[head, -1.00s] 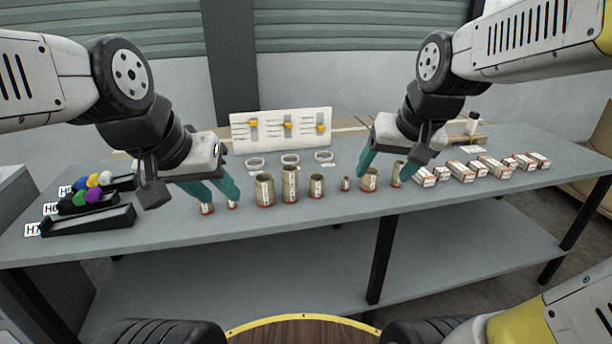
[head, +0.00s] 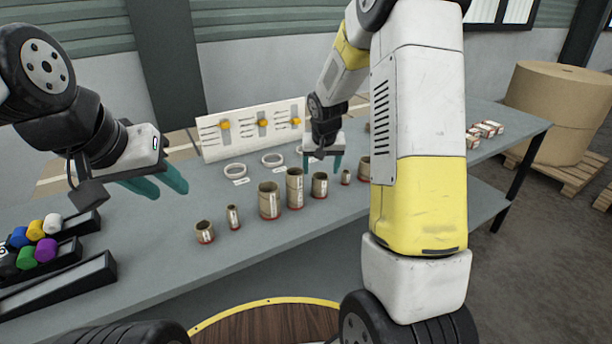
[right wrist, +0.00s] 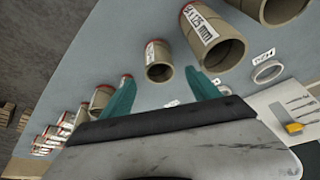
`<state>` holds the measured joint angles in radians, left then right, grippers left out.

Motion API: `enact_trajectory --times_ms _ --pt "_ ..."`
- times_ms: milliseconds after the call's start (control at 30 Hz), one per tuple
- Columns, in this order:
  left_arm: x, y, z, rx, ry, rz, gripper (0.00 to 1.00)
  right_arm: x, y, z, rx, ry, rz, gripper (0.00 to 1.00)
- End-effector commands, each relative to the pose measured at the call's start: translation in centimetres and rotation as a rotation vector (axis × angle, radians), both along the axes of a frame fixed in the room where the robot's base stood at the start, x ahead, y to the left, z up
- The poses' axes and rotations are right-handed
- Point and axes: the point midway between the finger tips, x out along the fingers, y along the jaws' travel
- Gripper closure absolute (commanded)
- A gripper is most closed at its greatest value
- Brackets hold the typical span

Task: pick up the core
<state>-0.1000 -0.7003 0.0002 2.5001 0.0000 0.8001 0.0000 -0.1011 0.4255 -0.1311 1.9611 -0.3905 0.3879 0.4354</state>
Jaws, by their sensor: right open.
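Several brown cardboard cores with red bottom rims stand upright in a row on the grey table. My right gripper (head: 322,163) is open and empty, just above and behind one medium core (head: 319,185). In the right wrist view a core (right wrist: 158,62) lies just beyond the gap between my open teal fingers (right wrist: 162,86). A wider labelled core (right wrist: 212,38) is to its right. My left gripper (head: 167,187) is open and empty above the table, behind and left of the small cores (head: 204,232) and (head: 233,217).
Black trays with coloured pieces (head: 45,250) are at the left. White rings (head: 235,171) and a white board with yellow sliders (head: 250,128) stand behind the cores. Small boxes (head: 485,130) are at the right. My right arm hides part of the table.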

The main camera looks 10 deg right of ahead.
Motion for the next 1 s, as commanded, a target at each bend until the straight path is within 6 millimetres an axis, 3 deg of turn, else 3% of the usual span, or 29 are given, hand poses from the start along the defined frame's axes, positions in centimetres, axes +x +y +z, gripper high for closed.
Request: enact_trajectory --times_ms 400,733,1000 --pt "0.0 0.0 0.0 0.000 0.000 0.000 0.64 2.1 -0.3 -5.2 0.000 0.002 0.000 0.29" --pt "0.0 0.0 0.0 0.000 0.000 0.000 0.64 2.4 -0.3 -5.9 0.001 -0.001 0.000 0.29" --pt "0.0 0.0 0.0 0.000 0.000 0.000 0.64 2.4 -0.3 -5.9 0.000 0.000 0.000 0.82"
